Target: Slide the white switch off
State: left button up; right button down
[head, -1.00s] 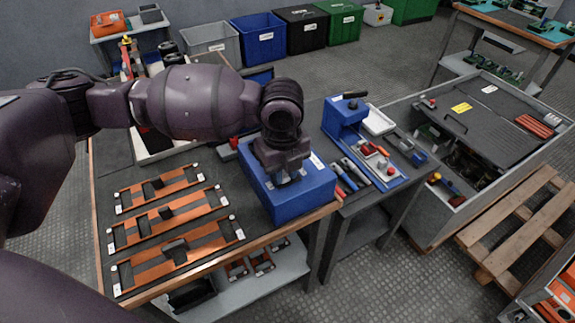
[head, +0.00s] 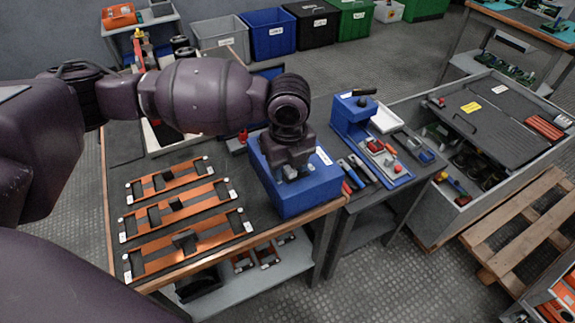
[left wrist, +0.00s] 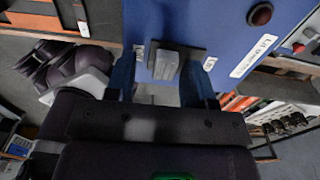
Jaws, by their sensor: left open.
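The blue box (head: 308,197) stands at the right end of the wooden-edged workbench. My left gripper (head: 290,172) points down at its top. In the left wrist view the blue panel (left wrist: 225,35) carries a pale grey-white switch knob (left wrist: 165,65) on a dark base plate. My left gripper (left wrist: 162,72) is open, with one finger on each side of the knob; whether they touch it I cannot tell. Small white labels sit at both ends of the plate, partly hidden by the fingers. In the head view my gripper hides the knob. My right gripper is not in view.
A dark red round lamp or button (left wrist: 260,15) and a white label (left wrist: 253,55) are on the panel. Several orange-and-black bars (head: 190,238) lie left of the box. A second bench with a blue press (head: 350,118) stands to the right.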

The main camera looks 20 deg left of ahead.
aim_at(288, 170)
pick_arm(q)
notch_tip(288, 170, up, 10)
jog(key=p, duration=0.2)
jog(key=shift+r+p, duration=0.2)
jog(key=shift+p, duration=0.15)
dwell(0.3)
